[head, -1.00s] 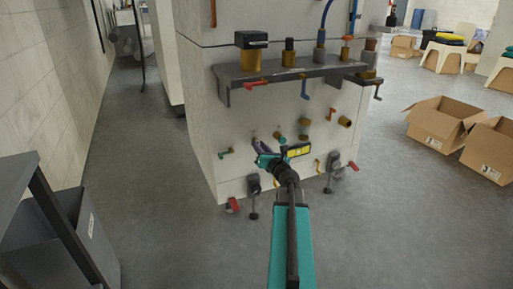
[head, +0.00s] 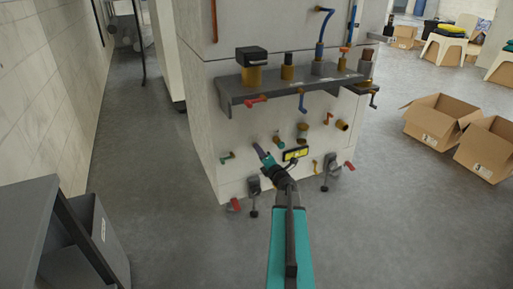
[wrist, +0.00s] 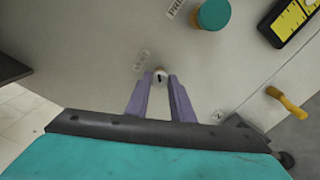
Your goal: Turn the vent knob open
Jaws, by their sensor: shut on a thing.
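The small pale round knob with a dark slot (wrist: 160,77) is on the panel face in the wrist view, next to a small tilted label (wrist: 141,60) whose letters are hard to read. My gripper (wrist: 160,79) has its purple fingers on either side of this vent knob and is shut on it. In the head view my gripper (head: 257,147) reaches the front of the pale washer cabinet (head: 235,175), and its fingers hide the knob there.
A teal-topped knob (wrist: 213,14) and a yellow meter (wrist: 292,18) sit close by, with a yellow lever (wrist: 287,104) to the right. A dark shelf (head: 300,83) with fittings juts out above. Cardboard boxes (head: 440,120) stand on the floor at right.

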